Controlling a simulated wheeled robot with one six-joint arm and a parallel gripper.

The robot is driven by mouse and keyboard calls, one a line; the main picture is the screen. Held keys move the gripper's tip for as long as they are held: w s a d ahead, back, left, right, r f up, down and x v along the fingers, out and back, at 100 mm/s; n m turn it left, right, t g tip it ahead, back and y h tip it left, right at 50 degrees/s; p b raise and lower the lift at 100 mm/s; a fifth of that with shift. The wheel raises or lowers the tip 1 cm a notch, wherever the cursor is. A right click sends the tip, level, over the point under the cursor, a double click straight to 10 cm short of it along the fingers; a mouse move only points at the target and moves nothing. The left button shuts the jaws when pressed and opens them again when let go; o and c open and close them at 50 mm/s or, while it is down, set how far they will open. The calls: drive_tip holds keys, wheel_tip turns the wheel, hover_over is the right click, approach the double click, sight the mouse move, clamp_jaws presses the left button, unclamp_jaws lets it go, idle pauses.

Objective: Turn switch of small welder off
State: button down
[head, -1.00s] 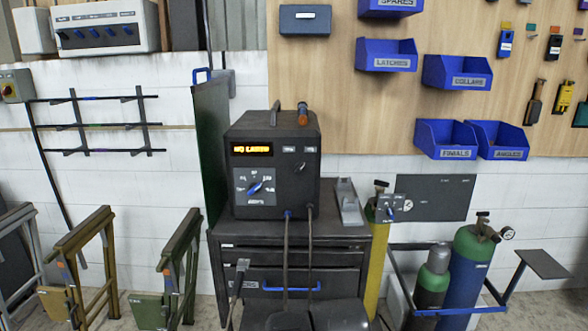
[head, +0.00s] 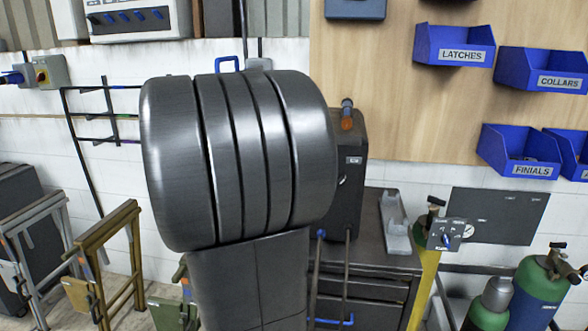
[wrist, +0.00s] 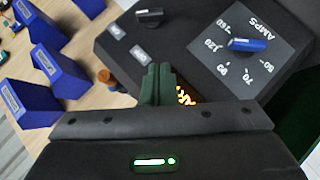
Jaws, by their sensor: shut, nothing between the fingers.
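The small welder (head: 349,185) is a dark box on a grey drawer cabinet. In the head view my arm hides most of its front. The wrist view shows its dark front panel (wrist: 190,38), turned in the picture. On it are a black switch knob (wrist: 150,17) and a blue knob (wrist: 249,45) on the grey AMPS dial. An orange lit display (wrist: 185,96) is partly hidden behind my gripper. My gripper (wrist: 158,72) is shut and empty, its dark green fingers pointing toward the panel below the black knob in the picture. I cannot tell whether the fingertips touch the panel.
An orange-ended part (wrist: 106,77) shows at the welder's edge. Blue bins (head: 455,45) hang on the wooden board. A grey tray (head: 394,224) lies on the cabinet (head: 372,256). Gas cylinders (head: 537,290) and a small panel with a blue knob (head: 446,234) stand right.

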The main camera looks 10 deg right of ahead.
drive_tip(key=w+d+f+p, duration=0.1)
drive_tip(key=w+d+f, duration=0.2)
drive_tip(key=d+f, duration=0.3)
drive_tip(key=d, duration=0.3)
drive_tip(key=shift+w+f+p, duration=0.25)
drive_tip(key=shift+p, duration=0.1)
drive_tip(key=shift+a+f+n+h+b, duration=0.1)
drive_tip(key=shift+f+n+h+b, duration=0.55)
drive_tip(key=shift+b, duration=1.95)
drive_tip(key=f+n+t+h+b, duration=0.1)
drive_tip(key=n+h+b, duration=0.1)
drive_tip(key=b, duration=0.7)
drive_tip(key=d+f+n+t+h+b, duration=0.1)
drive_tip(key=n+t+h+b, duration=0.1)
drive_tip(key=b, duration=0.8)
drive_tip(key=f+n+t+h+b, duration=0.1)
drive_tip(key=n+b, duration=0.4)
drive_tip(key=b, duration=0.5)
drive_tip(key=shift+s+d+f+n+t+h, duration=0.15)
drive_tip(key=shift+t+h, duration=0.15)
drive_tip(key=shift+h, duration=0.4)
drive_tip(key=shift+s+d+f+n+t+h, duration=0.15)
drive_tip(key=shift+t+h, duration=0.15)
drive_tip(key=shift+h, duration=0.35)
drive_tip(key=shift+w+d+b, duration=0.1)
drive_tip(key=shift+b, duration=0.25)
